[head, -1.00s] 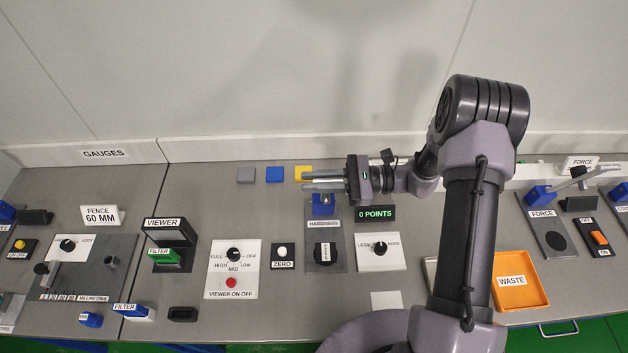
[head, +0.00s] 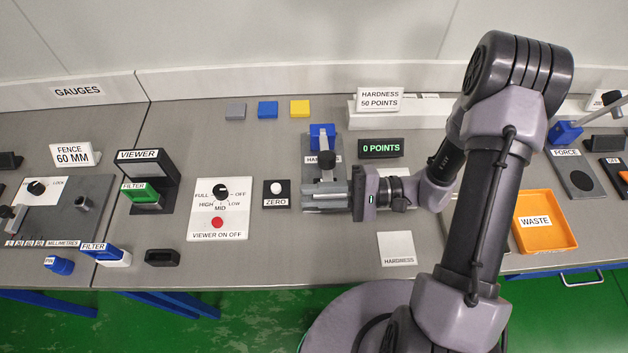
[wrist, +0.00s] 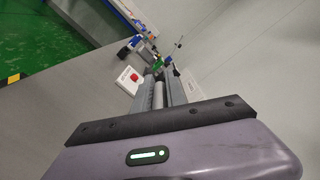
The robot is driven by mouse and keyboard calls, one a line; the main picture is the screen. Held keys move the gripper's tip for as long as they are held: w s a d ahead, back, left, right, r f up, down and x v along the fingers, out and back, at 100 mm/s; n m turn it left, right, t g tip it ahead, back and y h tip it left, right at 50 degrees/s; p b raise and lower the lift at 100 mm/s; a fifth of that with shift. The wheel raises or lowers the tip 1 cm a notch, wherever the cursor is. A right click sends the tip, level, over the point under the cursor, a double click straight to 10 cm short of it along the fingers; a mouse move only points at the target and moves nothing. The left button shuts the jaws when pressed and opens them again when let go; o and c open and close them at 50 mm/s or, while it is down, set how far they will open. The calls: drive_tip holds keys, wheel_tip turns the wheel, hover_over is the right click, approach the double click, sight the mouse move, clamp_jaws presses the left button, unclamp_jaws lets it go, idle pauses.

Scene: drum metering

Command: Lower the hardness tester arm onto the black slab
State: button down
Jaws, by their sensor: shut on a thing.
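The hardness tester (head: 310,150) stands on the bench, with a blue block (head: 322,134) at its back. Its dark arm (head: 326,168) reaches forward from the block to my gripper (head: 325,194). My gripper is shut on the tester arm's front end, low over the front of the tester's base. In the wrist view a pale round bar lies between my gripper's fingers (wrist: 159,92). The black slab is hidden under my gripper, so I cannot tell whether the arm touches it. The readout (head: 380,148) shows 0 POINTS.
A sign (head: 380,99) reads HARDNESS 50 POINTS. The ZERO button (head: 277,194) and viewer panel (head: 217,215) stand left of the tester. A pale HARDNESS plate (head: 397,248) lies in front, and the orange WASTE tray (head: 545,220) lies right. Bare bench lies in front of the tester.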

drive_tip(key=shift+n, duration=0.5)
drive_tip(key=shift+s+f+b, duration=0.2)
drive_tip(key=shift+f+b, duration=0.4)
drive_tip(key=shift+f, duration=0.25)
drive_tip(key=shift+s+f+b, duration=0.15)
drive_tip(key=shift+f+b, duration=0.4)
drive_tip(key=shift+f, duration=0.3)
drive_tip(key=shift+s+f+b, duration=0.2)
drive_tip(key=shift+f+b, duration=0.4)
drive_tip(key=shift+f, duration=0.25)
drive_tip(key=c, duration=1.4)
unclamp_jaws()
drive_tip(key=shift+w, duration=0.1)
drive_tip(key=shift+d, duration=0.1)
drive_tip(key=d+p, duration=0.3)
drive_tip(key=d, duration=1.4)
drive_tip(key=shift+d, duration=0.15)
